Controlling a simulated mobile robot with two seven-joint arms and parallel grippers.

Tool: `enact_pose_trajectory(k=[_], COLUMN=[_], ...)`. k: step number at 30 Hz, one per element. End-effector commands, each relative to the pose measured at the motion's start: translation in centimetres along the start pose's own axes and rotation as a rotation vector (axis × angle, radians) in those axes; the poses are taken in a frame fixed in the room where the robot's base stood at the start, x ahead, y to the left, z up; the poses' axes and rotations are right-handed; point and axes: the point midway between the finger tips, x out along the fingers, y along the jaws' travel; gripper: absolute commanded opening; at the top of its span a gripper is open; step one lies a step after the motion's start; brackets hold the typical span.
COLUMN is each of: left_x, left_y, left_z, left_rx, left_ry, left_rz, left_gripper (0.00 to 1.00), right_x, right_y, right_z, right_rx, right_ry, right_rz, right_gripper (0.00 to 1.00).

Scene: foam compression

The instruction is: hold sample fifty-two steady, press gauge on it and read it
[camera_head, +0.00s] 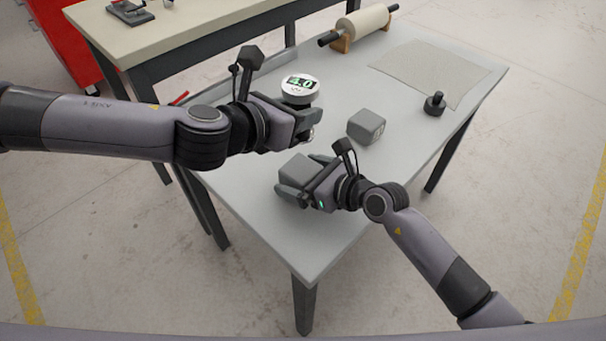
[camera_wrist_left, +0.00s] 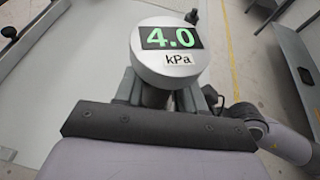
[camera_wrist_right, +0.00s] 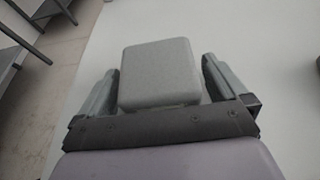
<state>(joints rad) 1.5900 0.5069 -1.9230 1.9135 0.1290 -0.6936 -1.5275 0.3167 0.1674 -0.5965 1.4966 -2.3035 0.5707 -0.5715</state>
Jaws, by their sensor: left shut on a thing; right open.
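My left gripper (camera_head: 303,118) is shut on the gauge (camera_head: 299,85), a white round dial above the table. In the left wrist view the gauge (camera_wrist_left: 172,55) reads 4.0 kPa in green digits. A grey foam block (camera_head: 298,168) lies on the table between the fingers of my open right gripper (camera_head: 300,175). In the right wrist view the block (camera_wrist_right: 158,75) sits between the two fingers, with a gap at the right finger. A second grey foam block (camera_head: 366,126) stands farther right with a faint mark on its side. I cannot read any number on either block.
The grey table (camera_head: 270,235) also carries a black knobbed weight (camera_head: 435,103), a thin beige sheet (camera_head: 430,70) and a roll on a wooden stand (camera_head: 362,25). A second bench (camera_head: 190,35) stands behind. The table's near end is clear.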

Motion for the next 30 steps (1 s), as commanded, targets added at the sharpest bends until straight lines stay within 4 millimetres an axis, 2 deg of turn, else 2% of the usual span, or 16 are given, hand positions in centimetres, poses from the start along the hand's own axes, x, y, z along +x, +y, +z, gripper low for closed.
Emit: enact_pose_trajectory(k=[1, 2, 3, 6, 14, 24, 30], left_x=[0.0, 0.0, 0.0, 0.0, 0.4, 1.5, 1.6], left_y=[0.0, 0.0, 0.0, 0.0, 0.1, 0.2, 0.2], left_z=[0.1, 0.1, 0.1, 0.1, -0.2, -2.9, -3.9], left_rx=[0.001, 0.001, 0.001, 0.001, 0.012, 0.093, 0.113], left_ry=[-0.003, -0.003, -0.003, -0.003, -0.007, -0.007, 0.002], left_rz=[0.0, 0.0, 0.0, 0.0, -0.031, -0.213, -0.257], left_gripper=[0.0, 0.0, 0.0, 0.0, 0.0, 0.0, 0.0], right_x=[0.0, 0.0, 0.0, 0.0, 0.0, 0.0, 0.0], right_y=[0.0, 0.0, 0.0, 0.0, 0.0, 0.0, 0.0], right_z=[0.0, 0.0, 0.0, 0.0, 0.0, 0.0, 0.0], right_rx=[0.0, 0.0, 0.0, 0.001, 0.001, 0.001, 0.001], right_ry=[0.0, 0.0, 0.0, 0.0, 0.0, 0.001, 0.001], right_rz=[0.0, 0.0, 0.0, 0.0, 0.0, 0.0, 0.0], right_gripper=[1.0, 0.94, 0.8, 0.5, 0.5, 0.5, 0.5])
